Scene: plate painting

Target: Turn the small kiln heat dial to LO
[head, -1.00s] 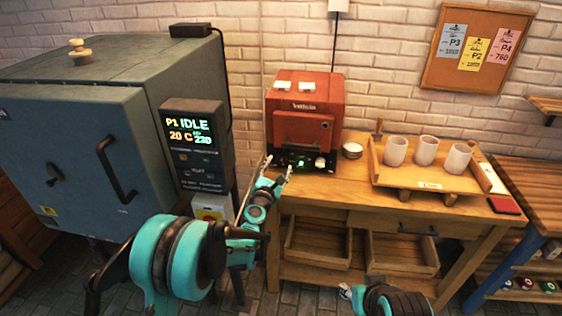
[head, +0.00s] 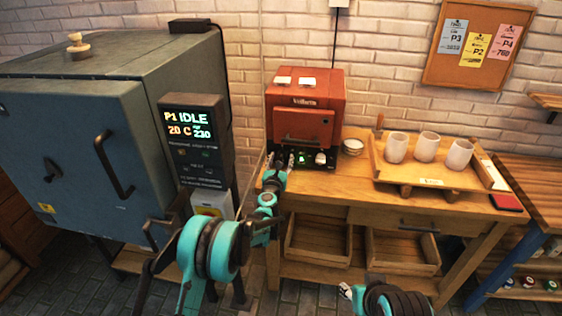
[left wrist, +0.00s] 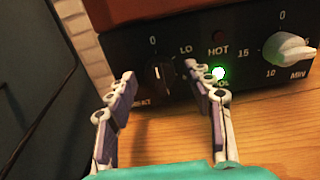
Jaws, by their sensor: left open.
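The small red kiln (head: 340,100) stands on the wooden bench with a black control strip along its base. In the left wrist view its black heat dial (left wrist: 160,74) has 0 above it and LO to its upper right. The knob's pointer is too dark to read for certain. My left gripper (left wrist: 161,74) is open, with one fingertip on each side of the dial in that view. Contact cannot be told. In the head view my left gripper (head: 280,159) is at the strip's left end and hides the dial. My right gripper (head: 346,291) shows small at the bottom, its jaws unclear.
A green lamp and a white timer knob (left wrist: 287,47) sit right of the dial. The large grey kiln (head: 60,130) stands close on the left.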

